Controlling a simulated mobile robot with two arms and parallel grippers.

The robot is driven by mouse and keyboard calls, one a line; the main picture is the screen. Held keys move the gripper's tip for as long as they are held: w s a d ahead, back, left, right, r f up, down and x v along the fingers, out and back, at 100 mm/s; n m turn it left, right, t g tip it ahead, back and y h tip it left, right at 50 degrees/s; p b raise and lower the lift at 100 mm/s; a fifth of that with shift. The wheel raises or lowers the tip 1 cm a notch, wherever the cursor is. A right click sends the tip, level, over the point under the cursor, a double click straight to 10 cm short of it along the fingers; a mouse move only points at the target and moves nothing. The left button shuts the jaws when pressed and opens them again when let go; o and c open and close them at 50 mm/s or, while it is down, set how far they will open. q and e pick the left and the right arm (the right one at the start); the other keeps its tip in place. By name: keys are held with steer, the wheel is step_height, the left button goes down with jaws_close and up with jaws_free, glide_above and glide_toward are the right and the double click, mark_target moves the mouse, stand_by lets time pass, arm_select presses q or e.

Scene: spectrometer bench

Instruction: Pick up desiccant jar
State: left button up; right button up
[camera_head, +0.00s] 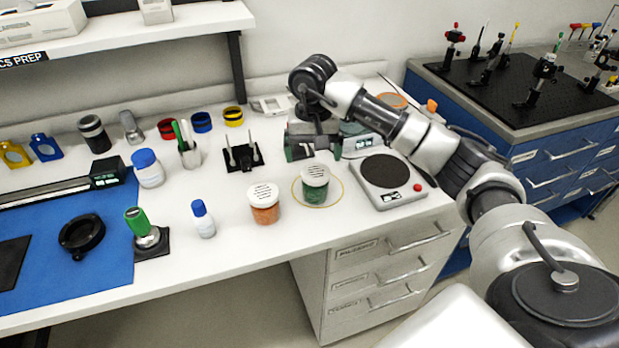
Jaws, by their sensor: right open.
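Two jars with white perforated lids stand upright near the bench's front edge. One holds orange contents (265,205); the other, a green-filled jar (314,187), stands to its right inside a thin yellow ring. Which of them is the desiccant jar I cannot tell for sure. My right gripper (314,151) is open, just behind and above the green-filled jar in the picture, apart from both jars as far as I can see. My left gripper is not in view.
A hotplate (385,178) with a red knob stands right of the jars. A small blue-capped bottle (203,220) is to the left, and a black stand with posts (242,158) is behind. The white bench (240,240) is clear in front of the jars.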

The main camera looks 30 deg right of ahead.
mark_target(315, 170)
steer(key=shift+s+f, duration=0.2)
steer(key=shift+f, duration=0.35)
steer(key=shift+s+f, duration=0.2)
steer(key=shift+f, duration=0.3)
steer(key=shift+s+f, duration=0.2)
steer(key=shift+s, duration=0.05)
steer(key=shift+f+p, duration=0.3)
step_height(315, 170, down, 4)
steer(key=shift+a+r+p, duration=0.15)
steer(key=shift+p, duration=0.5)
steer(key=shift+f, duration=0.6)
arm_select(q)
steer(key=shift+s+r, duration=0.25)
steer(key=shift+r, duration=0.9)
arm_select(e)
steer(key=c, duration=1)
steer(key=shift+r, duration=0.1)
steer(key=shift+c, duration=0.2)
